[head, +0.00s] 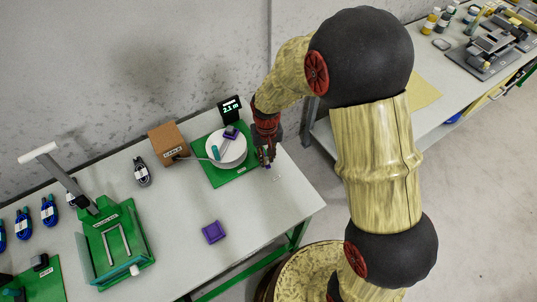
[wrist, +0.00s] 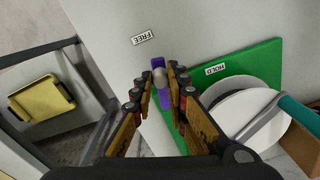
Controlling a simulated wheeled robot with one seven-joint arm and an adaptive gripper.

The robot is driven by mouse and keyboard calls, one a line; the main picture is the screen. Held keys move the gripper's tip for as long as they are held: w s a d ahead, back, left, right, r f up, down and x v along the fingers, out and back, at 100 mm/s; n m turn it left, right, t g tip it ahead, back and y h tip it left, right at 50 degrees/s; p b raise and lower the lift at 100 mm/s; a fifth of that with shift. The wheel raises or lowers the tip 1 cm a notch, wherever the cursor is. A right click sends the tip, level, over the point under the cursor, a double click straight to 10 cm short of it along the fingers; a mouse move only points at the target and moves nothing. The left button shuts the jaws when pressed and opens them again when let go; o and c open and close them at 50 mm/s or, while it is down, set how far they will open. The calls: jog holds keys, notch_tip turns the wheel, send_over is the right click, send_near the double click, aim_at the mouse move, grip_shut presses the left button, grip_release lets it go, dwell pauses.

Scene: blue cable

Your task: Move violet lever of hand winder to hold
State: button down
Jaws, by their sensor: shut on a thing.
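The hand winder has a white drum (head: 226,148) on a green base plate (head: 237,178), with a teal crank handle (head: 216,153). In the wrist view, the drum (wrist: 245,112) and the teal handle (wrist: 298,112) are at the right. The violet lever (wrist: 158,63) is at the plate's edge, with a greyish knob. My gripper (wrist: 162,78) is shut on the lever around this knob; its fingers hide part of it. The FREE label (wrist: 143,37) and HOLD label (wrist: 208,70) lie on either side of it. In the head view, my gripper (head: 266,156) is at the plate's right edge.
A brown box (head: 168,141) stands left of the winder and a black display (head: 230,108) behind it. A violet block (head: 213,232) lies in front. A green fixture (head: 113,245) and blue cable coils (head: 48,211) are farther left. The table's right corner is mostly clear.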

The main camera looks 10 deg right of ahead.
jog(key=a+m+p, duration=0.1)
jog(key=m, duration=0.1)
jog(key=a+m+p, duration=0.1)
jog(key=m, duration=0.1)
jog(key=shift+a+r, duration=0.1)
jog(key=m, duration=0.1)
jog(key=a+m+p, duration=0.1)
jog(key=m, duration=0.1)
jog(key=shift+w+a+m, duration=0.25)
jog(key=shift+a+m, duration=0.05)
jog(key=shift+m, duration=0.1)
jog(key=shift+w+a+m+p, duration=0.2)
jog(key=shift+a+m+p, duration=0.1)
jog(key=shift+m, duration=0.3)
jog(key=shift+w+a+m+p, duration=0.2)
jog(key=shift+m+p, duration=0.1)
jog(key=shift+m, duration=0.3)
jog(key=c, duration=1.7)
grip_release()
jog(key=shift+s+r, duration=0.1)
jog(key=shift+r, duration=3.8)
